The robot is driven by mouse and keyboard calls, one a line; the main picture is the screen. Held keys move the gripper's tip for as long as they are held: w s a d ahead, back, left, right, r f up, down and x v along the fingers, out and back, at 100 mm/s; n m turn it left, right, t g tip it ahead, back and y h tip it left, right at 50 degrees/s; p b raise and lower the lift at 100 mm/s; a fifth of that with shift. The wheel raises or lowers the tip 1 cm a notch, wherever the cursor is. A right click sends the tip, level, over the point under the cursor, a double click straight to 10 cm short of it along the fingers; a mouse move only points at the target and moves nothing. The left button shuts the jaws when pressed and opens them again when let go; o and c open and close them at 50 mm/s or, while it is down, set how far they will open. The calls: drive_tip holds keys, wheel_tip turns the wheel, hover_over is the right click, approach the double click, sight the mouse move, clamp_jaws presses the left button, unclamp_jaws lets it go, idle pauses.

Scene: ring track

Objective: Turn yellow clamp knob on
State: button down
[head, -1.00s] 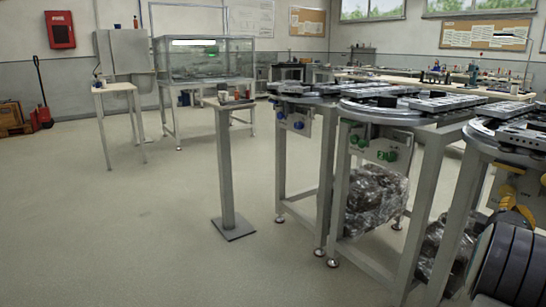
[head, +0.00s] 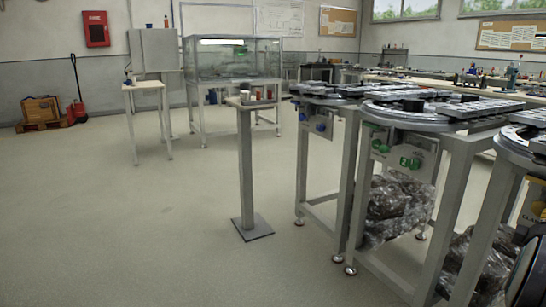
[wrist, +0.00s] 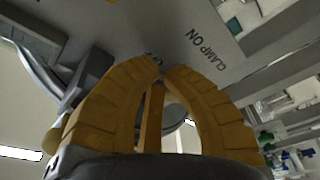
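In the wrist view my gripper (wrist: 164,70) has two yellow ribbed fingers that curve inward, their tips close together just below a grey panel lettered "CLAMP ON" (wrist: 207,52). A second, partly hidden line of lettering is behind the tips. A narrow yellow-brown bar (wrist: 150,118) shows between the fingers; I cannot tell if it is the knob or part of my gripper. No yellow clamp knob can be made out for certain. In the head view a yellow patch (head: 533,203) above "CLAMP" lettering is cut off at the right edge.
Round-topped stations stand at the right, with blue knobs (head: 320,127) and green knobs (head: 410,163) on their panels. A grey post (head: 246,170) on a flat foot stands left of them.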

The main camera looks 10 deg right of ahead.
drive_tip(key=c, duration=1.9)
unclamp_jaws()
drive_tip(key=shift+s, duration=0.3)
drive_tip(key=shift+c, duration=0.2)
drive_tip(key=shift+f, duration=0.1)
clamp_jaws()
